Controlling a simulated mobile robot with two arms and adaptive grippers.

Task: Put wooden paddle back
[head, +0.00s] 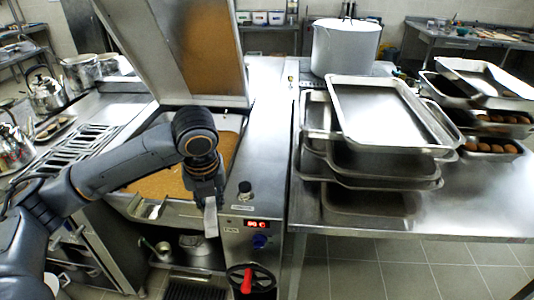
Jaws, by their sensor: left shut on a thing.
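My left arm reaches in from the left, and its gripper (207,198) points down over the front edge of the tilting pan (188,212). The gripper is shut on a pale, flat piece (211,220), which looks like part of the wooden paddle. It hangs below the fingers in front of the pan's front wall. The rest of the paddle is hidden or cannot be made out. The pan holds a brown, grainy food (160,184), and its large lid (140,35) stands open behind. My right gripper is not in view.
Right of the pan is a control panel with a red display (258,224) and a red-handled wheel (247,281). The table's front right is clear.

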